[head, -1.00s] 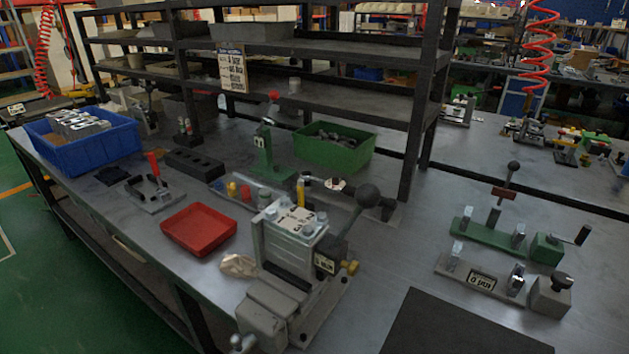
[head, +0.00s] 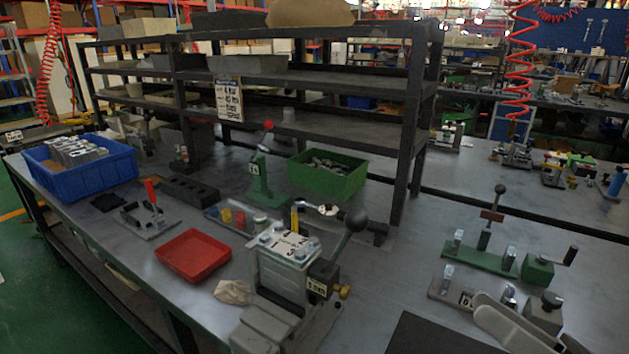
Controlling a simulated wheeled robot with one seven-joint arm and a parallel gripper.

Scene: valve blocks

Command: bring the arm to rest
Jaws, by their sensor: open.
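A pale grey, rounded part of my arm (head: 512,325) shows at the lower right edge of the head view. It covers part of the grey clamp fixture (head: 452,290) there. No jaws can be made out, so my gripper is not seen. A valve block (head: 285,247) with bolts on its pale top face sits in the grey vise (head: 285,290) at the bench's front middle. Several blocks lie in the blue crate (head: 95,180) at the far left.
A red tray (head: 194,256), empty, lies left of the vise, with a crumpled cloth (head: 233,292) beside it. A green bin (head: 326,185) of parts stands below the dark shelving (head: 345,122). A green clamp fixture (head: 483,255) stands at right. Bare bench lies between vise and fixtures.

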